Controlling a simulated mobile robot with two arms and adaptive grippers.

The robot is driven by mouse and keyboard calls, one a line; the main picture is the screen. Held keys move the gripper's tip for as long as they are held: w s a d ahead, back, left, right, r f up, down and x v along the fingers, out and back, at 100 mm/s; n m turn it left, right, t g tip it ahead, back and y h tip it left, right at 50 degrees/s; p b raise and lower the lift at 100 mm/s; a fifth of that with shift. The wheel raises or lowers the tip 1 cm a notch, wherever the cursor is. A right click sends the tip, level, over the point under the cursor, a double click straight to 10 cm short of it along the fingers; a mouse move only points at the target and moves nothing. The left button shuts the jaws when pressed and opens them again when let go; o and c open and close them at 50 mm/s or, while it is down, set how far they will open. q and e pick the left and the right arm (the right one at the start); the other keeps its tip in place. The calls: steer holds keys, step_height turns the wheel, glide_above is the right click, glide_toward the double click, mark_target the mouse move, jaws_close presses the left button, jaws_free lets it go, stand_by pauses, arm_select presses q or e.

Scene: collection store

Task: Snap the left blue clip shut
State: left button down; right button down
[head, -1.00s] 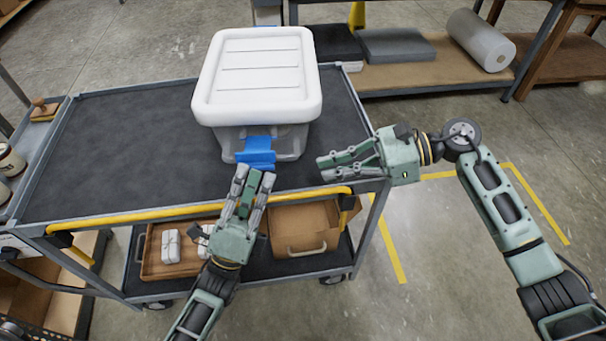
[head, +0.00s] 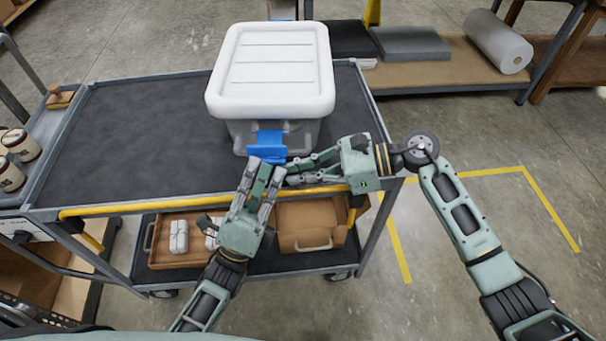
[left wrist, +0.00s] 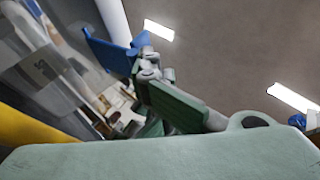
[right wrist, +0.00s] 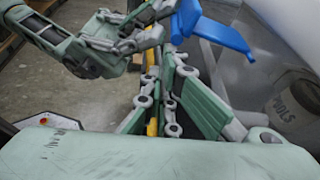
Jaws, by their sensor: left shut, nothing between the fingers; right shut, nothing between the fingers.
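A clear box (head: 240,133) with a white lid (head: 270,70) stands on the cart's top deck. A blue clip (head: 267,146) on its near side sticks outward from the wall below the lid. The same clip shows in the left wrist view (left wrist: 108,52) and the right wrist view (right wrist: 222,34). My left gripper (head: 266,172) is shut and empty, its fingertips just in front of and below the clip. My right gripper (head: 288,172) is shut and empty, its fingertips close beside the left ones. Whether either touches the clip I cannot tell.
The cart's yellow handle bar (head: 150,203) runs beneath both grippers. The dark deck (head: 140,130) is clear left of the box. A wooden tray (head: 165,253) and a cardboard box (head: 310,222) sit on the lower shelf. Jars (head: 20,145) stand at far left.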

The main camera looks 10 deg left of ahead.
arm_select(q)
steer(key=shift+w+a+f+y, duration=0.1)
steer(key=shift+w+f+y, duration=0.15)
steer(key=shift+f, duration=0.5)
arm_select(e)
steer(key=shift+r, duration=0.5)
arm_select(q)
steer(key=shift+y, duration=0.25)
arm_select(e)
steer(key=shift+r, duration=0.4)
steer(key=shift+w+a, duration=0.1)
arm_select(q)
steer(key=shift+w, duration=0.15)
arm_select(e)
steer(key=shift+w, duration=0.1)
arm_select(q)
steer(key=c, duration=2.5)
jaws_free()
steer(key=shift+c, duration=0.2)
steer(key=o, duration=0.7)
steer(key=shift+r, duration=0.1)
arm_select(e)
steer(key=shift+f, duration=0.25)
arm_select(q)
steer(key=shift+r, duration=0.1)
arm_select(e)
steer(key=shift+f, duration=0.1)
